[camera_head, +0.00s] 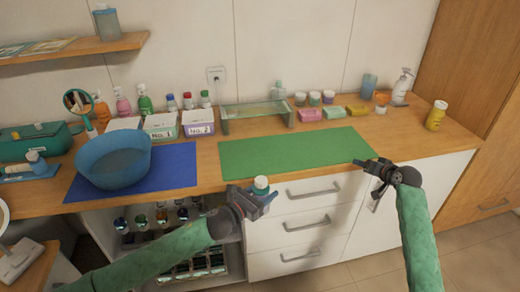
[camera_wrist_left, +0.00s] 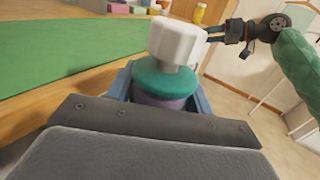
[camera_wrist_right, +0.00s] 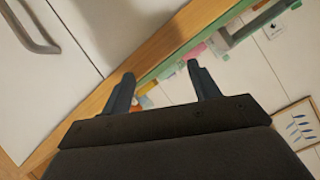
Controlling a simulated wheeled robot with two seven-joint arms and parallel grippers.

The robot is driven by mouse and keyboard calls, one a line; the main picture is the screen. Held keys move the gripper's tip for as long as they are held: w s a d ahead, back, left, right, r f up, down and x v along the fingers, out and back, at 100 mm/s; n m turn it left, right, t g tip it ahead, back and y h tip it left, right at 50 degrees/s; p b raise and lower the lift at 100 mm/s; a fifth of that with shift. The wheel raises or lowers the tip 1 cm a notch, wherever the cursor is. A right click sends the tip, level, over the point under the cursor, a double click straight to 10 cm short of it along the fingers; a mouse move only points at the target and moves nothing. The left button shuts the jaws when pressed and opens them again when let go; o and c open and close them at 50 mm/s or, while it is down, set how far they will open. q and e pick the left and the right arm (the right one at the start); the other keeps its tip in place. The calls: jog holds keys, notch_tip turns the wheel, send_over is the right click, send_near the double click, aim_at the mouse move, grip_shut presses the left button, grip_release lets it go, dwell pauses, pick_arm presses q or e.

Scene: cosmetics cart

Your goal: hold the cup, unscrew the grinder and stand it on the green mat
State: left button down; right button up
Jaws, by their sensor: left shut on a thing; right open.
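My left gripper (camera_head: 260,194) is shut on a cup (camera_wrist_left: 163,101) with a purple-grey body, held in front of the counter's drawers. A teal collar and a white top, seemingly the grinder (camera_wrist_left: 176,42), sit on the cup. The white top also shows in the head view (camera_head: 261,182). The cup's lower part is hidden by the gripper. My right gripper (camera_head: 372,174) is open and empty near the mat's front right corner, to the right of the cup and apart from it. Its spread fingers show in the right wrist view (camera_wrist_right: 160,76). The green mat (camera_head: 290,152) lies bare on the counter.
A blue bowl (camera_head: 113,160) stands on a blue mat (camera_head: 178,178) at left. Labelled boxes (camera_head: 160,126), bottles and a glass stand (camera_head: 256,109) line the back. Colored soaps and a yellow bottle (camera_head: 436,115) are at right. Drawers (camera_head: 305,215) lie below the counter edge.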

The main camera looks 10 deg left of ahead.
jog(key=a+r+g+y, duration=0.1)
jog(key=a+r+g, duration=0.1)
jog(key=a+r, duration=0.55)
jog(key=a+r+n+g+y, duration=0.15)
jog(key=a+r, duration=0.25)
jog(key=a, duration=0.7)
jog(key=a+r+g+y, duration=0.2)
jog(key=a+r, duration=0.3)
jog(key=a, duration=0.5)
jog(key=m+g+h, duration=0.4)
jog(key=g+h, duration=0.2)
jog(key=h, duration=0.4)
send_over(260, 179)
jog(key=shift+y, duration=0.25)
notch_tip(260, 179, down, 11)
jog(key=shift+s+f, duration=0.1)
jog(key=shift+f, duration=0.1)
